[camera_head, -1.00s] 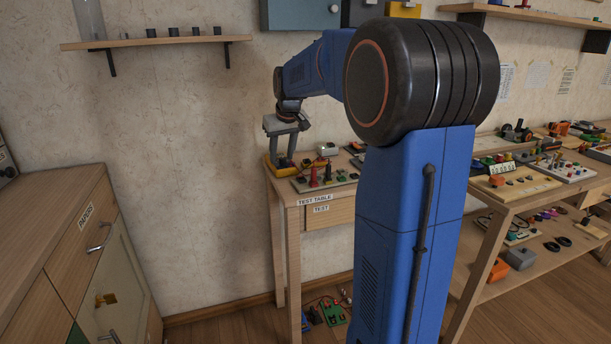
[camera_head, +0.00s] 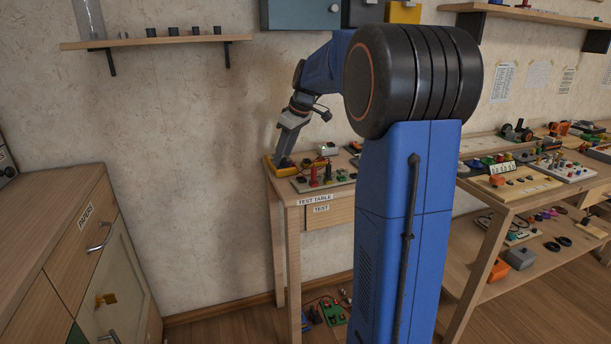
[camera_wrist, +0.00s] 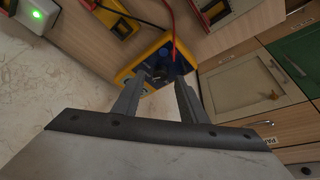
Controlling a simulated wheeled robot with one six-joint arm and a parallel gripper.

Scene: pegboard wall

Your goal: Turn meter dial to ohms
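The yellow meter (camera_head: 269,168) lies at the left end of the test table. In the wrist view its yellow case (camera_wrist: 126,74) frames a dark blue face (camera_wrist: 168,66), and a red lead runs across it. My gripper (camera_head: 281,161) reaches down over the meter, tilted. In the wrist view the two fingers of my gripper (camera_wrist: 160,80) stand apart with a visible gap, their tips at the meter's face. A dark shape between the tips may be the dial. Its pointer and marks are too small to read, and I cannot tell whether a finger touches it.
On the test table (camera_head: 290,197), a board with red and dark posts (camera_head: 314,178) stands right of the meter, and a grey box with a green light (camera_head: 327,149) behind it. A cabinet (camera_head: 75,240) stands left. A crowded workbench (camera_head: 520,195) is right.

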